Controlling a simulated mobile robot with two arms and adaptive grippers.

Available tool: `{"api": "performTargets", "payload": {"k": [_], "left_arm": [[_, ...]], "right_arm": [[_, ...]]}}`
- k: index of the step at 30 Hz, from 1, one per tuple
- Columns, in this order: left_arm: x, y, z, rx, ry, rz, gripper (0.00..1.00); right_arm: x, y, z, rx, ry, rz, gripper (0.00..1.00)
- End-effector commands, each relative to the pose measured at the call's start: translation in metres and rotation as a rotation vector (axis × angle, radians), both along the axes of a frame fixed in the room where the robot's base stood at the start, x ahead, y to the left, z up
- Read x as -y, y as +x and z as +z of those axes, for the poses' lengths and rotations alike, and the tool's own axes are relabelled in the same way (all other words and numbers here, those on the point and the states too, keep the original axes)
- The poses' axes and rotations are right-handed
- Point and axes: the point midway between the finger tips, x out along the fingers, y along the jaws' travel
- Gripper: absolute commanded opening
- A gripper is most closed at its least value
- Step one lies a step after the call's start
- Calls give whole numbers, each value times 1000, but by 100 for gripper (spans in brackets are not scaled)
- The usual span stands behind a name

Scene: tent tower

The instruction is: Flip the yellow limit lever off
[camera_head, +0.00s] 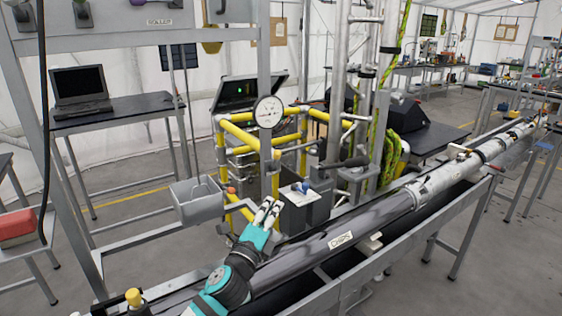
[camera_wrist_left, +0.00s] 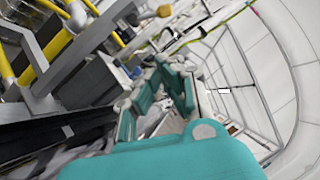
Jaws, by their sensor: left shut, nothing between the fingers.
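My left gripper (camera_head: 268,206), with pale fingers on a teal and black wrist, reaches in from the bottom of the head view. Its fingers are closed with nothing between them. It is in front of a grey box-like unit (camera_head: 305,212) with a blue-and-white top. A small yellow knob (camera_head: 133,297) stands at the bottom left, well away from the gripper. An orange knob (camera_head: 231,190) is nearer, a little up and left of the fingers. In the left wrist view, teal gripper parts (camera_wrist_left: 183,88) fill the middle. My right gripper is out of sight.
A long dark pipe (camera_head: 340,238) lies on a metal trough below and right of the gripper. Yellow rails (camera_head: 238,137), a round gauge (camera_head: 268,111) and upright pipes stand behind. A laptop (camera_head: 80,88) rests on a left table.

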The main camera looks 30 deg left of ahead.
Motion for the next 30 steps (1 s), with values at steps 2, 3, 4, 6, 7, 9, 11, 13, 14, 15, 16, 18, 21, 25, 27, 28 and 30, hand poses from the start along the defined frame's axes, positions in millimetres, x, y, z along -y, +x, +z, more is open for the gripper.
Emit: {"api": "performTargets", "payload": {"k": [2, 3, 4, 6, 7, 9, 11, 13, 14, 15, 16, 18, 21, 25, 27, 28, 30], "left_arm": [[0, 3, 2, 4, 9, -3, 0], [0, 6, 3, 4, 10, -3, 0], [-1, 8, 4, 5, 10, -3, 0], [-3, 17, 7, 5, 10, -2, 0], [-4, 22, 9, 6, 10, -2, 0], [-7, 35, 12, 6, 9, -1, 0], [-9, 48, 15, 5, 8, -1, 0], [-12, 63, 18, 6, 7, 0, 0], [-14, 69, 20, 5, 8, 0, 0], [-15, 77, 22, 5, 8, 1, 0], [-16, 83, 22, 4, 7, -1, 0], [-19, 96, 26, 6, 6, -1, 0], [-32, 104, 33, 2, 9, 1, 0], [-43, 112, 38, 2, 6, -1, 0], [-46, 114, 39, 2, 7, -2, 0], [-47, 114, 39, 1, 7, -1, 0], [-49, 115, 40, 2, 6, -2, 0]], "right_arm": [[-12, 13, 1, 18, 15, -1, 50], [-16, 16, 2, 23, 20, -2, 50], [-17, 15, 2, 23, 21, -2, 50], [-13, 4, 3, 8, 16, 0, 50], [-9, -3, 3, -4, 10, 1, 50], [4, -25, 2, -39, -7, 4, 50], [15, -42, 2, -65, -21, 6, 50], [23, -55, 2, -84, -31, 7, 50], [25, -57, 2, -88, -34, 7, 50], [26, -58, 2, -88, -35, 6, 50], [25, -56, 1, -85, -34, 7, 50], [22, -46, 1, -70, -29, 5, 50], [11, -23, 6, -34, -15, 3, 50], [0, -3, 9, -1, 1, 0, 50], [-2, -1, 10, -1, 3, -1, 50], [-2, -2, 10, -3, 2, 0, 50], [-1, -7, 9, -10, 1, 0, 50]]}}
